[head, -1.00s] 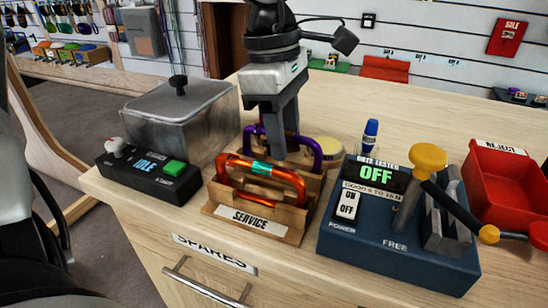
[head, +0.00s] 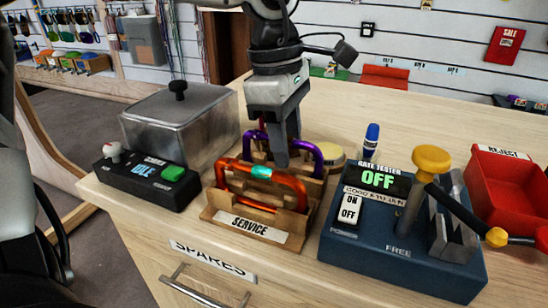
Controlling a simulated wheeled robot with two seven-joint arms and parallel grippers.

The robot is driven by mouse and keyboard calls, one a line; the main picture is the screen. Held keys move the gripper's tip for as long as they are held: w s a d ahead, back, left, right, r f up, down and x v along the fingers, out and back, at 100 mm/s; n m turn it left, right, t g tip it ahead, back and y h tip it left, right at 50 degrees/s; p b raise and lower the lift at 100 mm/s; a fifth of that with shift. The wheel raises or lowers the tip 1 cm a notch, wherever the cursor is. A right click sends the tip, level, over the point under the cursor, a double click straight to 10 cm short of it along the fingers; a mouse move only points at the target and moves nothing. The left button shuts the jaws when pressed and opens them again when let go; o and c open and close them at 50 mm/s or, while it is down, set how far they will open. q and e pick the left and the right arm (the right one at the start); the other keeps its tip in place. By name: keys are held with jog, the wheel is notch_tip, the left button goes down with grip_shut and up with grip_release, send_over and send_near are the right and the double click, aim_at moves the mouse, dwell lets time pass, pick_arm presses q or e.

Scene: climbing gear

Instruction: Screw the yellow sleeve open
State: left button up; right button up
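An orange carabiner (head: 292,184) with a teal sleeve (head: 262,172) stands in the front of the wooden SERVICE rack (head: 212,210). A purple carabiner (head: 318,160) stands behind it, its middle hidden by my gripper. I see no yellow sleeve; the purple carabiner's sleeve is hidden. My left gripper (head: 283,160) points down over the rack, its fingertips just behind the orange carabiner's top bar, near the purple one. The fingers overlap in this view, so I cannot tell their gap or whether they touch anything. My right gripper is not in view.
A blue gate tester (head: 395,250) reading OFF, with a yellow-knobbed lever (head: 431,160), stands right of the rack. A red REJECT bin (head: 500,190) lies farther right. A black IDLE box (head: 140,180) and lidded grey container (head: 178,130) stand left. The counter behind is mostly clear.

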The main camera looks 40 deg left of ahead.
pick_arm(q)
jog(key=shift+w, duration=0.3)
jog(key=shift+r, duration=0.1)
jog(key=shift+r+p, duration=1.05)
jog(key=shift+r, duration=0.3)
jog(key=shift+s, duration=0.1)
jog(key=shift+s+f, duration=0.1)
jog(key=shift+s, duration=0.1)
jog(key=shift+s+d+b, duration=0.15)
jog(key=shift+s+b, duration=0.2)
jog(key=shift+s, duration=0.1)
jog(key=shift+f, duration=0.1)
